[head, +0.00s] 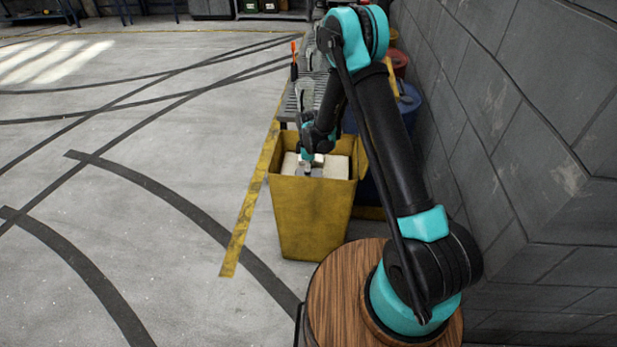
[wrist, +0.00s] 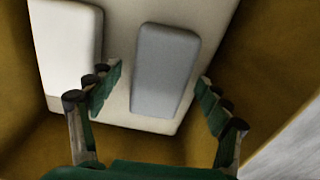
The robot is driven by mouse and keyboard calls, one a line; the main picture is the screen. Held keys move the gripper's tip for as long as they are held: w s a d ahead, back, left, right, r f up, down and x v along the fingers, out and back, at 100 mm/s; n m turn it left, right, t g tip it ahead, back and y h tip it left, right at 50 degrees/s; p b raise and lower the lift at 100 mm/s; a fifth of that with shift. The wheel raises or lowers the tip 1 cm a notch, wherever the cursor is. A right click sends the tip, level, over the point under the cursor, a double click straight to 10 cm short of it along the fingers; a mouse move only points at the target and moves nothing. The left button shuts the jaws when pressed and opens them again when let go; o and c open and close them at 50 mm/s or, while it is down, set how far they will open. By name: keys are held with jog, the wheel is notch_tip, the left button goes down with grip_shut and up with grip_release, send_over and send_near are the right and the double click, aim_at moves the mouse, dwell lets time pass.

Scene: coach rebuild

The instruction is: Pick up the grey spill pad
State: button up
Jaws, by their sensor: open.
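The grey spill pad (wrist: 165,70) is a rounded grey block. In the wrist view it lies on a larger whitish pad (wrist: 122,35) inside a yellow bin (head: 313,218). My gripper (wrist: 159,80) is open and empty, with its two green fingers on either side of the grey pad's near part. I see gaps between the fingers and the pad; how high the fingertips are above it is hard to tell. In the head view my gripper (head: 307,167) points down into the bin's mouth and partly hides the grey pad.
Another white pad (wrist: 68,45) lies left of the grey one, close to the left finger. The bin's walls surround the fingers. A grey block wall (head: 530,130) stands on the right, blue and red drums (head: 408,103) behind. The floor at left is open.

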jog(key=shift+f, duration=0.25)
jog(key=shift+c, duration=0.5)
jog(key=c, duration=1)
jog(key=shift+r, duration=0.2)
notch_tip(320, 180, up, 20)
jog(key=shift+f, duration=0.15)
